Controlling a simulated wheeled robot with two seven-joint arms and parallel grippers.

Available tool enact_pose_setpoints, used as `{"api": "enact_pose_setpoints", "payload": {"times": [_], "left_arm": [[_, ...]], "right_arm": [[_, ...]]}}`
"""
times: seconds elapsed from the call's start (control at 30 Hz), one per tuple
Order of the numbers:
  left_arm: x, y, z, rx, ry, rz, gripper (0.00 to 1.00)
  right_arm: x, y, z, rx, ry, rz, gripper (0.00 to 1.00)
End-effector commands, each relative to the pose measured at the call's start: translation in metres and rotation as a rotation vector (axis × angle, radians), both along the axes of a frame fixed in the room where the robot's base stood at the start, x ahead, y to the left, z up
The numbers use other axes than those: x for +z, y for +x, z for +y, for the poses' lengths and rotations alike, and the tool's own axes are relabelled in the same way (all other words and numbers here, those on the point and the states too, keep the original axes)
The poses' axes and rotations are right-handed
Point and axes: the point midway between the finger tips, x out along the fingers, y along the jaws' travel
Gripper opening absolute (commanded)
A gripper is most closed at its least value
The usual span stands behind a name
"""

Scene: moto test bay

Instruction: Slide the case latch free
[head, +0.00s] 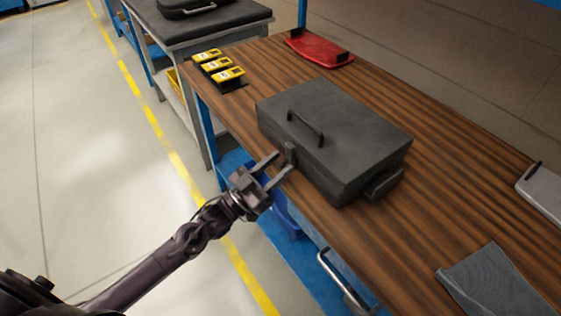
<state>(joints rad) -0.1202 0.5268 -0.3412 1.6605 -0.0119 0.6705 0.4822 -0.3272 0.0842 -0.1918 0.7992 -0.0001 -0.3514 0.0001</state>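The dark grey case (335,130) lies closed on the wooden workbench, with a black handle (306,127) on its lid. The small dark latch (289,151) sits on the case's front side, facing my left arm. My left gripper (283,163) reaches in from the lower left. Its two fingers are spread with a gap between them, and their tips are right at the latch. I cannot tell whether either finger touches it. My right gripper is out of view.
The wooden bench (440,185) holds several yellow devices (218,66), a red tray (319,49), a grey cloth (495,283) and a light grey object (543,190) at the right. A second case (194,8) rests on another table. Open floor lies left.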

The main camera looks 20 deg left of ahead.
Motion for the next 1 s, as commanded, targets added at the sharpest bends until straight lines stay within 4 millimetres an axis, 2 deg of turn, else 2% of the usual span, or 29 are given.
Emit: {"api": "enact_pose_setpoints", "payload": {"times": [0.13,0.4,0.7,0.9,1.0], "left_arm": [[0.004,0.008,-0.006,0.001,0.0,0.001,0.39],[0.004,0.009,-0.007,0.001,0.002,0.001,0.39],[0.004,0.008,-0.006,0.001,0.002,0.001,0.0],[0.004,0.009,-0.005,0.001,0.002,0.001,0.0],[0.002,0.015,0.001,0.002,0.004,0.0,0.0]], "right_arm": [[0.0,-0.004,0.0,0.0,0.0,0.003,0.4],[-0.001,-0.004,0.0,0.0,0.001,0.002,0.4],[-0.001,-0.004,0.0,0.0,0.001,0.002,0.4],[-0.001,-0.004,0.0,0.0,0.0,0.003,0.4],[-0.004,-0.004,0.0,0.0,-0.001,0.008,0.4]]}}
